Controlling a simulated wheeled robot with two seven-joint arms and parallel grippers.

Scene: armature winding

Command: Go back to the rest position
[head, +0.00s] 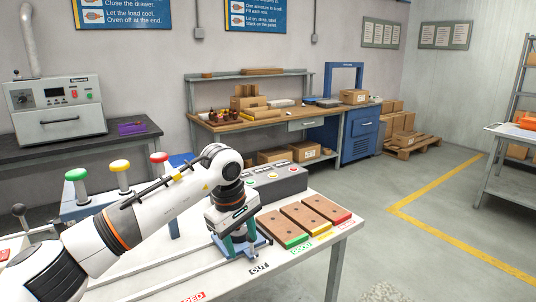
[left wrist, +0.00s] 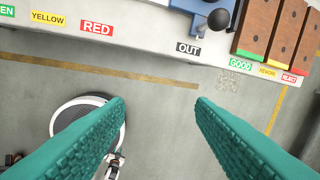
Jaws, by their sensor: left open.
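My left gripper (head: 238,242) points down near the front edge of the white table (head: 318,258), beside the OUT label (head: 259,267). In the left wrist view its two teal fingers (left wrist: 160,108) are spread wide, with only bare floor between them. In the head view the fingers overlap a blue fixture (head: 240,250); I cannot tell the gap there. In the left wrist view the blue fixture (left wrist: 205,6) with a dark ball knob (left wrist: 218,19) is beyond the fingers, apart from them. My right gripper is not in view.
Three brown boards with holes (head: 305,218) lie right of the gripper, by the GOOD, REWORK and REJECT labels. A grey button box (head: 275,182) stands behind. Green, yellow and red knobbed posts (head: 120,167) stand left, partly behind my arm. The floor at right (head: 400,240) is clear.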

